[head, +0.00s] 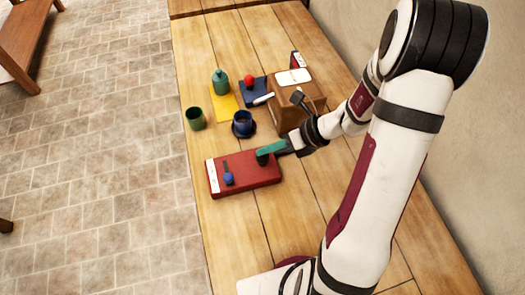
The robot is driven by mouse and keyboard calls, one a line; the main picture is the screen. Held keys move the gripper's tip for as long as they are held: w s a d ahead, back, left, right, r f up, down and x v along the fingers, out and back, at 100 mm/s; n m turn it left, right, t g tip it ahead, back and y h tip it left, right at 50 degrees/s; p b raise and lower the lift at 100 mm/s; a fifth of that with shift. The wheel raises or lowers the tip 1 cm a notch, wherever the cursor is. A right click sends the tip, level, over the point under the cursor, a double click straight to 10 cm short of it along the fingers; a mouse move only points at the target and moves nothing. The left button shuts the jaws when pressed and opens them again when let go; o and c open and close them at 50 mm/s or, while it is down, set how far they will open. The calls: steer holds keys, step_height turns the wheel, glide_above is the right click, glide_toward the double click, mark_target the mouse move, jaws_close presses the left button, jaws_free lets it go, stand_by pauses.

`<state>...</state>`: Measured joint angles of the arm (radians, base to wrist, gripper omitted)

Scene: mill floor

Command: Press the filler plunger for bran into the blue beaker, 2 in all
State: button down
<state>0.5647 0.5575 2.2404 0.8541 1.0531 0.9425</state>
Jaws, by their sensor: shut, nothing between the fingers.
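A dark blue beaker (243,122) stands on a dark round base in the middle of the table. My gripper (264,153), with teal fingers, is shut and holds nothing. Its tips are low over the right part of a red box (246,183), at a dark round part (262,159) that they partly hide. I cannot tell whether they touch it. A blue knob (228,179) with a dark stem lies on the box's left part, beside a white strip at its left end. No bran label is readable, so I cannot tell which part is the bran plunger.
A green cup (195,119) stands left of the beaker. Behind are a teal bottle (220,80) on a yellow mat (224,105), a red ball (249,80) on a blue mat (256,96), and a wooden box (289,119) close behind my wrist. The table's near left is clear.

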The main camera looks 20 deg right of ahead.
mark_target(267, 157)
steer(key=shift+r, duration=0.75)
steer(key=shift+r, duration=2.5)
steer(key=shift+s, duration=0.1)
steer(key=s+a+r+n+g+h, duration=0.1)
steer(key=s+a+r+n+g, duration=0.2)
steer(key=s+n, duration=0.35)
steer(key=s+a+r+n+g+h, duration=0.1)
steer(key=s+a+r+n+h, duration=0.15)
steer(key=s+a+n, duration=0.4)
steer(key=s+d+n+h, duration=0.3)
steer(key=s+n, duration=0.3)
steer(key=n, duration=0.7)
steer(key=shift+s+d+r, duration=0.3)
steer(key=shift+d+r, duration=0.15)
steer(key=shift+d, duration=0.2)
